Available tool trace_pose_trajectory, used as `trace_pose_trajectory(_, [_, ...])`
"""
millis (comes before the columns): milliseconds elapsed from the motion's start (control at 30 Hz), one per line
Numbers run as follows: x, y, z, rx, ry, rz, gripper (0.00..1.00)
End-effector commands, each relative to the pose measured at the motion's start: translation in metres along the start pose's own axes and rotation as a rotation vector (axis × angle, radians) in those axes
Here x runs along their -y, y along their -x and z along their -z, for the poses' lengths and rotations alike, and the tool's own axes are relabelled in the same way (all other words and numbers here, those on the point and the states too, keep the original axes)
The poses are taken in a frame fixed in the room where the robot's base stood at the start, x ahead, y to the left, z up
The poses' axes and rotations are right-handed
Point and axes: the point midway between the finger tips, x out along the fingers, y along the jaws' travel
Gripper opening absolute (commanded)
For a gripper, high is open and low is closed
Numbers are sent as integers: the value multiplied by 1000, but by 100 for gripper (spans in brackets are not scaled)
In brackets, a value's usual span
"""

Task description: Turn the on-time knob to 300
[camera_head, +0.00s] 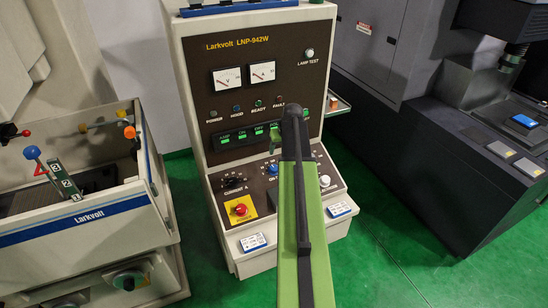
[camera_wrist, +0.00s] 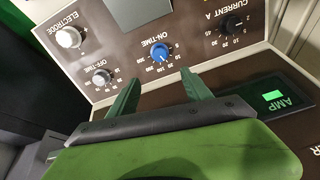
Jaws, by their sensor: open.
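The on-time knob is blue with a white mark, on the brown sloping control panel. In the wrist view the on-time knob (camera_wrist: 160,54) is at upper centre, below its ON-TIME label. Its mark seems to point down in the picture, but the scale numbers are too small to read surely. My gripper (camera_wrist: 160,77) is open and empty, its two green fingers apart on either side of the knob's line and short of it, not visibly touching it. In the head view the on-time knob (camera_head: 271,169) shows left of my green arm, which hides part of the panel.
The off-time knob (camera_wrist: 102,77), electrode knob (camera_wrist: 69,37) and black current knob (camera_wrist: 231,24) surround the on-time knob. A lit AMP display (camera_wrist: 275,98) stands close to the fingers. In the head view a red stop button (camera_head: 240,209) sits at the panel's lower left.

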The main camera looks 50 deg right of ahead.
Motion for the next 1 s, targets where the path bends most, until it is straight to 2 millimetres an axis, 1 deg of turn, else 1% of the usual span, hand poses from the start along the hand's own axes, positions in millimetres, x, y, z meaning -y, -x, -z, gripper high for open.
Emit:
trace_pose_trajectory(33, [-2,0,0,-2,-2,-1,58])
trace_pose_trajectory(167, [-2,-5,-1,-1,-1,-1,58])
trace_pose_trajectory(267, [-2,-14,-2,0,-1,-1,58])
trace_pose_trajectory(367, [-2,-29,-3,0,-1,-1,58])
trace_pose_trajectory(900, [-3,-146,-4,1,-2,-1,58])
trace_pose_trajectory(1000, [-3,-165,-4,1,-2,-1,58])
